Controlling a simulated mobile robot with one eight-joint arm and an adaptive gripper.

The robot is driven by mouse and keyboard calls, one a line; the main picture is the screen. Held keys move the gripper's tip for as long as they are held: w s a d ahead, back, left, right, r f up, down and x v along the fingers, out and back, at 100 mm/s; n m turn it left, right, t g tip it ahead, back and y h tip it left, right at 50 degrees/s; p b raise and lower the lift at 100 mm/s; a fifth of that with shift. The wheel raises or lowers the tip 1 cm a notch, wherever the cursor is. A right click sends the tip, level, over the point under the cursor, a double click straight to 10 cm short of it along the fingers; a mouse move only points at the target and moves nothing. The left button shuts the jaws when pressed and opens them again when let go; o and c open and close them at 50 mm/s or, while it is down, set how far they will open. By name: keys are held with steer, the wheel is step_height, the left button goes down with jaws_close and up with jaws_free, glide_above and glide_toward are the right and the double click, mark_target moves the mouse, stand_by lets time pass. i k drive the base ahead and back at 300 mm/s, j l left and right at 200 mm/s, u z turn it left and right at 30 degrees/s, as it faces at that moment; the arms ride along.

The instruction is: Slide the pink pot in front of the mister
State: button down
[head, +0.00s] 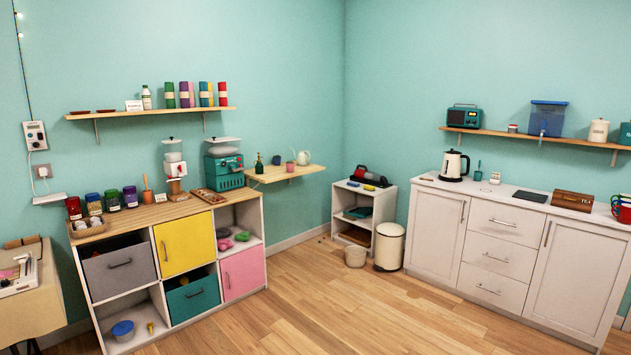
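A small pink pot (291,166) stands upright on the wooden wall ledge (300,174) at the middle left of the head view. A dark green bottle that looks like the mister (259,164) stands near the left end of the same ledge. A small dark green pot (276,160) is between them, towards the back. A pale watering can (304,158) stands just right of the pink pot. My gripper is not in view.
A cube storage unit (207,213) with a teal machine (224,172) on top stands left of the ledge. A low white shelf (343,211), a bin (390,246) and a small basket (355,257) stand to its right. The wooden floor in front is clear.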

mark_target(290, 167)
steer(key=i, duration=4.75)
steer(key=i+u, duration=0.1)
steer(key=i, duration=0.6)
steer(key=i+l+u, duration=0.15)
steer(key=i, duration=0.5)
